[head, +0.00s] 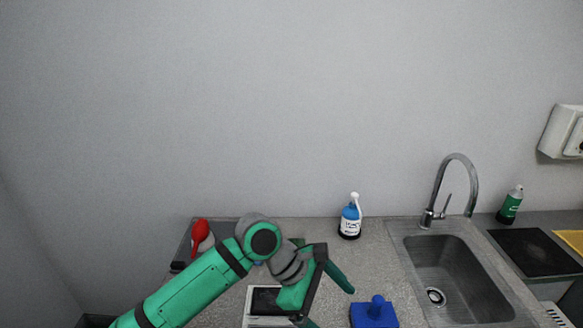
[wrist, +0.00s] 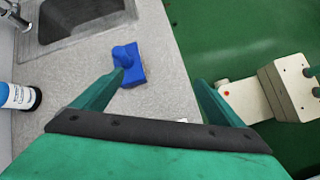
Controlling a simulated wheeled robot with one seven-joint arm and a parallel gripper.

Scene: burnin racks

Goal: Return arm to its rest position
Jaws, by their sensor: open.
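My green arm reaches in from the lower left of the head view, over the counter (head: 375,262). My gripper (head: 332,302) is at the arm's end, above the counter's front part. In the wrist view my gripper (wrist: 155,85) shows two green fingers spread wide apart, with nothing between them. A blue block with a knob (head: 374,314) sits on the counter to the right of my gripper. It also shows in the wrist view (wrist: 130,68), near the left finger and apart from it as far as I can tell.
A blue bottle with a white top (head: 350,218) stands at the back of the counter. A sink (head: 455,272) with a tall faucet (head: 457,165) is on the right. A red object (head: 200,231) is at the back left. A pale device (wrist: 287,92) stands beyond the counter edge over green floor.

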